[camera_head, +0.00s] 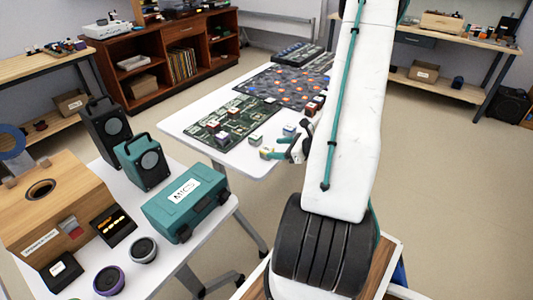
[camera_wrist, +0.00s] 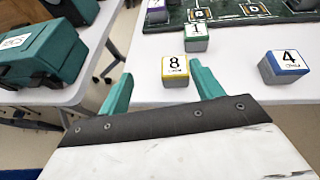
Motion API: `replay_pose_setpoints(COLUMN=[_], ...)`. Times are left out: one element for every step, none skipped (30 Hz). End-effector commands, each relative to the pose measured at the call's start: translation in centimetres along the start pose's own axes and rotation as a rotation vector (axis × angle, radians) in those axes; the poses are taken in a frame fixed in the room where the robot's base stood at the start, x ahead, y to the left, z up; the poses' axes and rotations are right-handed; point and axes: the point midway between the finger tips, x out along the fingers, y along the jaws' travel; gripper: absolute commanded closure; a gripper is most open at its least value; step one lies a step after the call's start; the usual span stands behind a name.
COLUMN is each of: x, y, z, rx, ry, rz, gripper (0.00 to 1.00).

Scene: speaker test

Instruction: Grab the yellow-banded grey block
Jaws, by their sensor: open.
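The yellow-banded grey block (camera_wrist: 175,71) has a white top marked 8 and sits on the white table near its edge. It shows small in the head view (camera_head: 266,152), just left of my gripper. My gripper (camera_wrist: 157,74) is open, with its teal fingers spread. In the wrist view the block appears between the fingers, closer to the right one; I cannot tell how far ahead of the tips it is. In the head view my gripper (camera_head: 284,149) is low over the table's front right corner.
A green-banded block marked 1 (camera_wrist: 195,38) stands just behind. A blue-banded block marked 4 (camera_wrist: 284,67) stands to the right. A dark green board (camera_head: 238,118) with blocks lies farther back. A teal case (camera_head: 185,202) and speakers stand on the nearer left table.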

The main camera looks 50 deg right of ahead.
Motion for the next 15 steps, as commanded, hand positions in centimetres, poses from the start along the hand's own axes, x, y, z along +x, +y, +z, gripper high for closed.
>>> replay_pose_setpoints(x=[-0.4,-0.6,-0.7,-0.6,-0.5,-0.1,0.2,0.6,1.1,1.4,1.8,2.2,2.5,3.0,3.6], y=[-0.6,-0.8,-1.1,-1.2,-1.3,-1.4,-1.5,-1.5,-1.5,-1.5,-1.5,-1.5,-1.6,-1.6,-1.6], z=[-1.3,-1.8,-2.2,-2.5,-2.7,-2.8,-2.8,-2.8,-2.7,-2.7,-2.7,-2.7,-2.7,-2.6,-2.6], rx=[0.039,0.053,0.068,0.076,0.081,0.084,0.084,0.084,0.083,0.083,0.083,0.082,0.082,0.082,0.081], ry=[0.003,0.004,0.005,0.005,0.006,0.006,0.006,0.006,0.006,0.006,0.006,0.006,0.006,0.006,0.006], rz=[-0.034,-0.048,-0.064,-0.071,-0.075,-0.079,-0.079,-0.078,-0.078,-0.078,-0.076,-0.076,-0.077,-0.076,-0.075], gripper=[0.35,0.35,0.35,0.35,0.35,0.35,0.35,0.35,0.35,0.35,0.35,0.35,0.35,0.35,0.35])
